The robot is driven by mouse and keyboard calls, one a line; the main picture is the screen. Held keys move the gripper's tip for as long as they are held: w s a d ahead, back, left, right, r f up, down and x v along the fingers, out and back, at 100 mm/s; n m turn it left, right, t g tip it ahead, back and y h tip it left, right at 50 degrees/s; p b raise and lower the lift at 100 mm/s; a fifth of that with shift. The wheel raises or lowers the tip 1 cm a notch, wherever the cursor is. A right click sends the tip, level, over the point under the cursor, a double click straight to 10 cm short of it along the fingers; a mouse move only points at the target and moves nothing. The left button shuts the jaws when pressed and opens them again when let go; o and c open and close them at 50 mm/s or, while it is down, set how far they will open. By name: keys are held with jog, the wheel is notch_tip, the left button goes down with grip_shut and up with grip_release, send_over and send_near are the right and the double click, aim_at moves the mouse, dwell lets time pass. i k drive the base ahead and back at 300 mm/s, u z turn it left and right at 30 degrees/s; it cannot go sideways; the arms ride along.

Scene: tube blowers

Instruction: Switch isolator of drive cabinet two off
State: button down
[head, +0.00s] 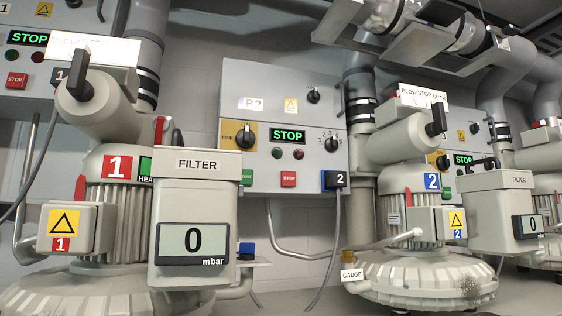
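The drive cabinet (325,90) in the middle is a grey wall box. A blue-black plug marked 2 (335,180) sits at its lower right. Its small upper label (252,103) is hard to read. On its left side a black rotary isolator (245,136) sits on a yellow plate. The cabinet's display (288,136) reads STOP in green. My gripper is not in view.
Blower 1 (128,205) with its filter box (198,200) stands in front at left, close to the cabinet's lower left corner. Blower 2 (400,215) stands at right with its filter box (490,205). A grey cable (333,250) hangs from the plug. More cabinets stand at both sides.

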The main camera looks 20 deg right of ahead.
aim_at(245, 138)
jog(key=z, duration=0.05)
jog(key=k, duration=0.45)
jog(key=u, duration=1.15)
jog(key=i, duration=0.7)
jog(key=z, duration=1.65)
